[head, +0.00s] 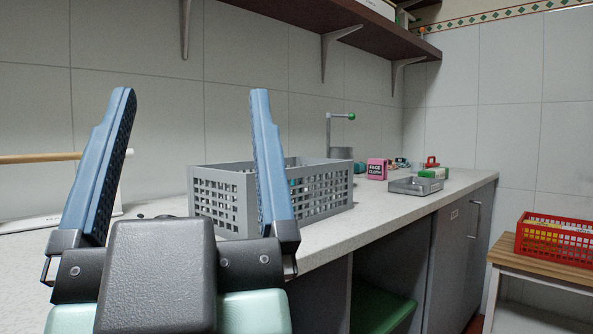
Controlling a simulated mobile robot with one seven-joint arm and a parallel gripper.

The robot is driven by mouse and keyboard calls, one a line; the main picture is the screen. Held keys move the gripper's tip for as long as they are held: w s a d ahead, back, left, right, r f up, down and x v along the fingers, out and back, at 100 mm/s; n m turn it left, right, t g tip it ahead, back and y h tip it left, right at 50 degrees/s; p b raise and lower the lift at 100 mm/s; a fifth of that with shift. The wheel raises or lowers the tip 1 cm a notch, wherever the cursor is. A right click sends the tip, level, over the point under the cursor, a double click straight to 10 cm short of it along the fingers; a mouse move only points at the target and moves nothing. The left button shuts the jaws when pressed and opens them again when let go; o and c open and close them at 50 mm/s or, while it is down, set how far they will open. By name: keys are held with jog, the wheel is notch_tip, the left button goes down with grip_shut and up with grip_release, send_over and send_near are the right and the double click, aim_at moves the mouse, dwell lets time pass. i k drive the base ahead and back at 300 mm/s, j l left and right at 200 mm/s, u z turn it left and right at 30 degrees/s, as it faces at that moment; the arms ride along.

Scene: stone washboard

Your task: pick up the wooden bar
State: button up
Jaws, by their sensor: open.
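A pale wooden bar (38,158) runs level at the left edge, above a white base (40,223) on the worktop. Its left end is out of view. My gripper's left finger hides part of it, and a short end shows just right of that finger. My gripper (191,93) is in the foreground with its two blue fingers wide apart, pointing up in the picture. Nothing is between the fingers. The bar appears behind the left finger; I cannot tell how far apart they are.
A grey perforated basket (222,203) stands on the worktop (340,222), partly behind the right finger. Farther back are a pink box (376,169) and a grey tray (415,186). A shelf (370,32) hangs above. A red crate (555,236) sits on a wooden bench at right.

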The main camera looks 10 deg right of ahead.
aim_at(43, 157)
jog(key=l+z, duration=0.5)
jog(key=u, duration=1.3)
